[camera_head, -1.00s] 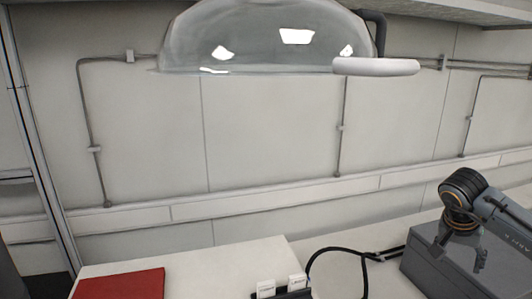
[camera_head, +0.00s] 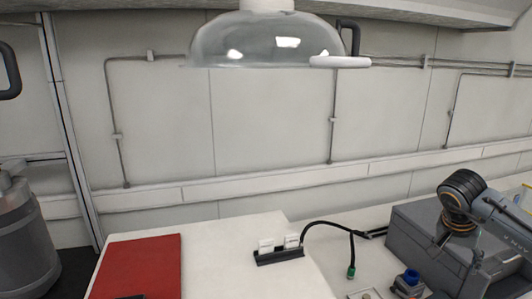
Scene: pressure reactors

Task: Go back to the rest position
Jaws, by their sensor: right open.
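My right arm comes in from the right edge, with a dark wrist joint ringed in orange. My right gripper (camera_head: 459,249) hangs below that joint, fingers downward and apart, with nothing seen between them. It shows in front of a grey box (camera_head: 408,236) on the white worktop; I cannot tell whether they touch. My left gripper is not clearly seen. A small dark shape at the bottom edge, on the red mat, is too cut off to identify.
A red mat (camera_head: 140,262) lies on the white table (camera_head: 215,262). A black holder (camera_head: 279,256) with white blocks and a black cable (camera_head: 328,226) stand to its right. A blue-capped item (camera_head: 411,278) is near the gripper. A metal vessel (camera_head: 24,245) stands left. A glass dome lamp (camera_head: 262,42) hangs above.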

